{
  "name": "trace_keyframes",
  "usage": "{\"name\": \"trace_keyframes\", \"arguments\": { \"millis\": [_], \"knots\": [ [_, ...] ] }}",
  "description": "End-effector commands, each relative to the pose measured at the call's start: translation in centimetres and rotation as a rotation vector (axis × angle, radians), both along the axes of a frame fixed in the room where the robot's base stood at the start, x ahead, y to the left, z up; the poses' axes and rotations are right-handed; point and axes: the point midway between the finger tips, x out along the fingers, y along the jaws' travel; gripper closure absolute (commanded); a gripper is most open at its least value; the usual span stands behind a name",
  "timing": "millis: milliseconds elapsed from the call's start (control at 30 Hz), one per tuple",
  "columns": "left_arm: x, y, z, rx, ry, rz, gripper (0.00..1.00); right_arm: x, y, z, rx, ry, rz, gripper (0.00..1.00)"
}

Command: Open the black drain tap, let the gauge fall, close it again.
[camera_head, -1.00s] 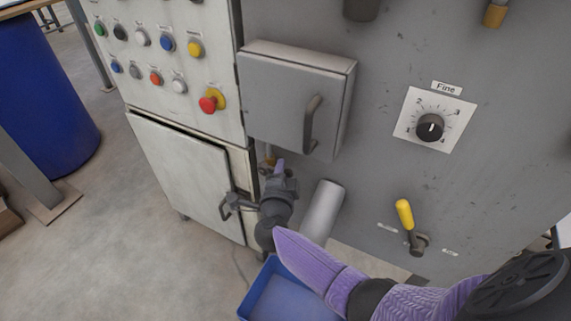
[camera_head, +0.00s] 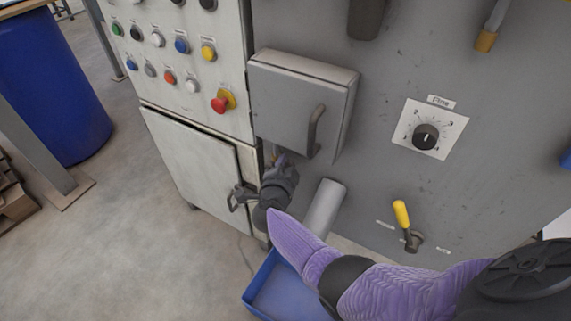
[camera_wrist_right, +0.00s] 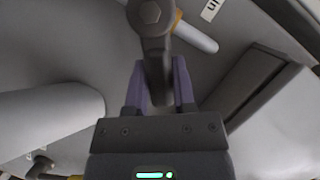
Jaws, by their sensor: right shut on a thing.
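My right gripper (camera_head: 279,157) is at the lower left of the grey machine, just below the grey box with a handle. In the right wrist view its two purple fingers (camera_wrist_right: 155,88) are shut on the dark lever of the black drain tap (camera_wrist_right: 153,50), which has a hexagonal bolt head at its top. In the head view the tap is mostly hidden behind my gripper and wrist. The gauge is not recognisable in either view. My left gripper is not in view.
The grey box (camera_head: 290,100) juts out above my gripper. A grey pipe (camera_head: 325,207) is beside my wrist, above a blue tray (camera_head: 285,296). A cabinet door (camera_head: 190,165) with a handle is at left. A yellow lever (camera_head: 401,213) and a dial (camera_head: 425,137) are at right.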

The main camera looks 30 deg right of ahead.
Motion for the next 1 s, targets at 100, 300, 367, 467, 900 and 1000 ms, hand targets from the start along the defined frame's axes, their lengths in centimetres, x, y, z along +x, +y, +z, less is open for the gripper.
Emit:
{"name": "trace_keyframes", "arguments": {
  "millis": [100, 300, 367, 467, 900, 1000],
  "knots": [
    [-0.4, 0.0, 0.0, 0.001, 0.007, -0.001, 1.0, -0.1, 0.1, -0.2, 0.003, 0.004, 0.002, 0.66],
    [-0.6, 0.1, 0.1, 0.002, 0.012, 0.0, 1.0, 0.0, 0.0, -0.1, 0.001, 0.001, 0.001, 0.32],
    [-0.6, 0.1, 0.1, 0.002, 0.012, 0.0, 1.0, 0.0, 0.0, -0.1, 0.001, 0.001, 0.001, 0.32],
    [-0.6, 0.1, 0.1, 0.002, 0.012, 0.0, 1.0, 0.0, 0.0, -0.1, 0.002, 0.0, 0.0, 0.32],
    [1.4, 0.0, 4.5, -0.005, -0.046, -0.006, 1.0, -5.9, 5.2, 2.2, 0.005, 0.001, 0.002, 0.32],
    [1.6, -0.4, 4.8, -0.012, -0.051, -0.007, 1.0, -6.9, 6.0, 2.3, 0.003, 0.001, 0.002, 0.32]
  ]
}}
